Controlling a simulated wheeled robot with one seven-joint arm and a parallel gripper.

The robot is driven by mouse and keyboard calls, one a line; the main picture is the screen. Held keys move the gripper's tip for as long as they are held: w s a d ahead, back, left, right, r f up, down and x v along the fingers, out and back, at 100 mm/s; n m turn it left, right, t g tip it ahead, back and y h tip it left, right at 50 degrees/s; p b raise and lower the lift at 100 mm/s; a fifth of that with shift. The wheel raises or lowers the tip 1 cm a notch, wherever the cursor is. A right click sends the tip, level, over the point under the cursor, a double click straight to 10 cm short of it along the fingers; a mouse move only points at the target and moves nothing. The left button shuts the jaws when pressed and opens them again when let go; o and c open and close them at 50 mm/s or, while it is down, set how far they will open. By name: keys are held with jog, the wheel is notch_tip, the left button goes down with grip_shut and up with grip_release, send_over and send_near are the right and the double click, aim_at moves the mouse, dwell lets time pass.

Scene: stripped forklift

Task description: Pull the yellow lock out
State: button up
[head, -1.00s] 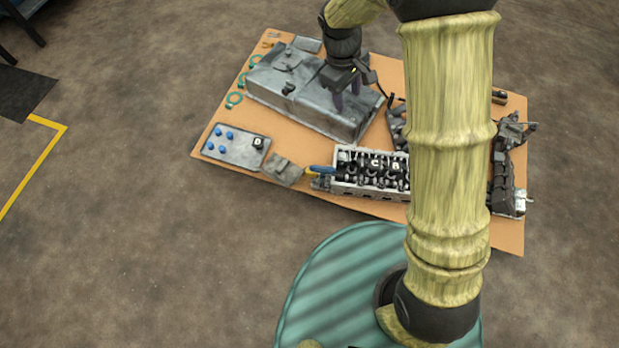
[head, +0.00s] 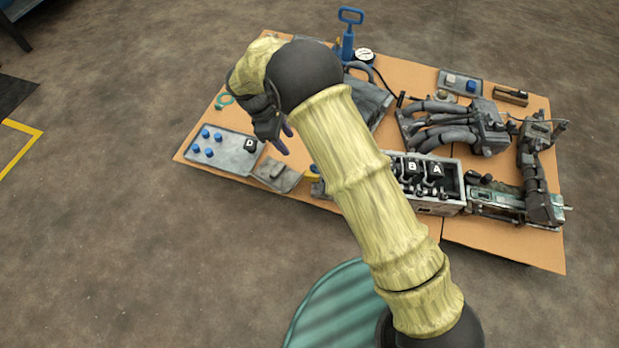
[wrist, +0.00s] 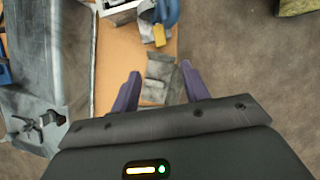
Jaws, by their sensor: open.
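The yellow lock (wrist: 159,35) shows in the wrist view as a small yellow block at the top, beside a blue part (wrist: 166,12). In the head view my gripper (head: 283,139) is above the left part of the board.
The engine block (head: 430,178), partly behind my arm, stands on the orange board (head: 500,235). A grey tray with blue knobs (head: 225,155) lies left. A grey plate (head: 275,175) sits near the front edge. A blue-handled pump (head: 348,40) stands at the back.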

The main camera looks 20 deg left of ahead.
aim_at(310, 173)
jog(key=b+x, duration=0.9)
jog(key=x, duration=0.8)
jog(key=shift+d+f+b, duration=0.1)
jog(key=shift+f+b, duration=0.1)
jog(key=shift+b, duration=0.2)
jog(key=shift+s, duration=0.1)
jog(key=shift+c, duration=0.3)
jog(key=shift+r, duration=0.1)
grip_shut()
